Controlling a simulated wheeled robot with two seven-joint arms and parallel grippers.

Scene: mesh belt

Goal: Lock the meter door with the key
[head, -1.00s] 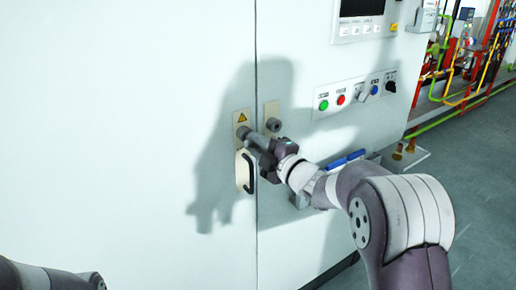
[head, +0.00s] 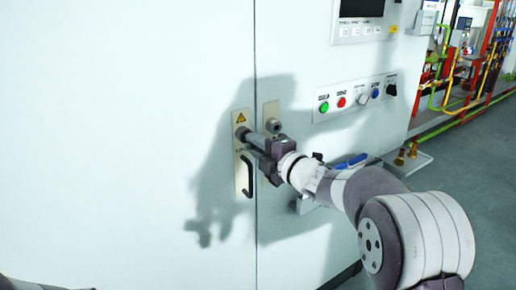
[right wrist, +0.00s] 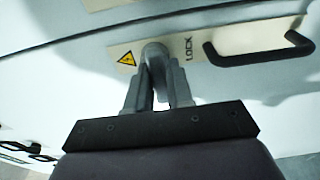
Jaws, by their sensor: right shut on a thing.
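The meter door (head: 140,150) is a large white panel, flush with the panel to its right. On its edge is a beige lock plate (head: 239,118) with a yellow warning triangle and a black handle (head: 248,177). The right wrist view shows the word LOCK on that plate (right wrist: 192,47). My right gripper (head: 252,137) is shut on the key (right wrist: 156,54), a grey rounded piece at the plate between the triangle and the lettering. The fingers hide much of the key, so I cannot tell how far it is turned. My left gripper is out of view.
A second beige plate with a round grey knob (head: 274,125) is just right of the seam. Further right are a button panel (head: 355,97), a display (head: 362,20) and a blue handle (head: 350,161). Grey floor (head: 470,165) is clear at the right.

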